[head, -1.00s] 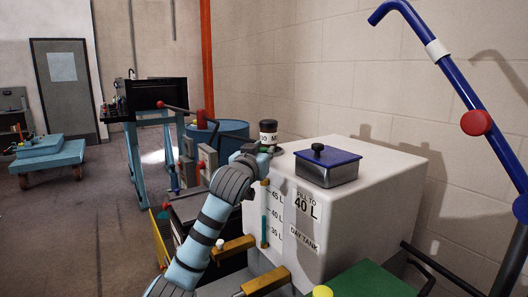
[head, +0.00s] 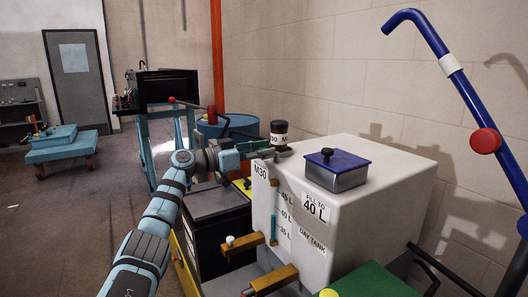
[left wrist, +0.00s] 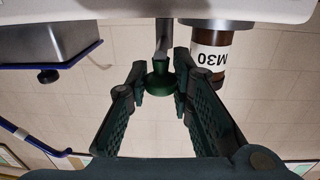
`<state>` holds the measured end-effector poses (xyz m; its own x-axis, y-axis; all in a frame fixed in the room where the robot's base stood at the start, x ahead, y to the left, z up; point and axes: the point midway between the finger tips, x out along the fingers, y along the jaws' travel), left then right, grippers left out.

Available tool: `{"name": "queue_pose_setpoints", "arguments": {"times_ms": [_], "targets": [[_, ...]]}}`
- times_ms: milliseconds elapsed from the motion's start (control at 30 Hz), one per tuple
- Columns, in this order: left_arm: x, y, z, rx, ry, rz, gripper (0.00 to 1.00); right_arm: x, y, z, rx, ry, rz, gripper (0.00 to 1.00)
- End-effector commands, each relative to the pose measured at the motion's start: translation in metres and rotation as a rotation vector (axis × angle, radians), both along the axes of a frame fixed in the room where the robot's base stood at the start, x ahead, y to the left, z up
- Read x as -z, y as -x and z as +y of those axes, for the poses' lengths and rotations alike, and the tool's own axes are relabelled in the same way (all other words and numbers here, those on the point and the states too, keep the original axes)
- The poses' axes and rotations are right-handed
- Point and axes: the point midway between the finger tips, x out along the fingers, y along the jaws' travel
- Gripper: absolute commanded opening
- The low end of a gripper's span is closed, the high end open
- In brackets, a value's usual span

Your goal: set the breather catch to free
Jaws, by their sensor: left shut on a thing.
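My left gripper (left wrist: 160,75) is shut on the green knob, with one finger on each side. In the head view my left gripper (head: 258,150) reaches in from the left, level with the tank top; the knob is hard to make out there. My right gripper is not in view.
The white day tank (head: 385,195) carries a blue-lidded box (head: 336,168) and a level gauge. Brass-coloured fittings (head: 273,280) stick out at its front left. A blue pipe (head: 425,30) rises at the right. A green surface (head: 375,283) lies in front.

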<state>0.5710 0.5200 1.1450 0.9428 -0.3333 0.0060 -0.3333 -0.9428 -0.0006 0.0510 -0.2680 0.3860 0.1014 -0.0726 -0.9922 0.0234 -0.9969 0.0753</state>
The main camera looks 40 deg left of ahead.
Motion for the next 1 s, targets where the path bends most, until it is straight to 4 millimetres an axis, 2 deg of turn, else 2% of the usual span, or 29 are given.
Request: {"name": "queue_pose_setpoints", "arguments": {"times_ms": [233, 733, 767, 800, 900, 1000], "targets": [[0.0009, -0.0016, 0.002, 0.072, 0.001, 0.005, 0.0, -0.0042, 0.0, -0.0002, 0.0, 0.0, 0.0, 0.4], [0.0041, -0.0017, 0.0027, 0.089, -0.003, 0.01, 0.0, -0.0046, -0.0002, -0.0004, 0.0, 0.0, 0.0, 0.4], [0.0042, -0.0017, 0.0027, 0.089, -0.003, 0.01, 0.22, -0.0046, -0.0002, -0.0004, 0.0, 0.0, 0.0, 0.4], [0.0041, -0.0017, 0.0027, 0.089, -0.003, 0.01, 0.29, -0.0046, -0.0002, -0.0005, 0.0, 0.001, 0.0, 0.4], [0.0033, -0.0014, 0.0032, 0.088, -0.003, 0.009, 0.43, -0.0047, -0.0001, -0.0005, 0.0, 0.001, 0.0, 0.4], [0.0028, -0.001, 0.0038, 0.087, -0.002, 0.008, 0.43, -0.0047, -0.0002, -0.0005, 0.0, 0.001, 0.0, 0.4]]}}
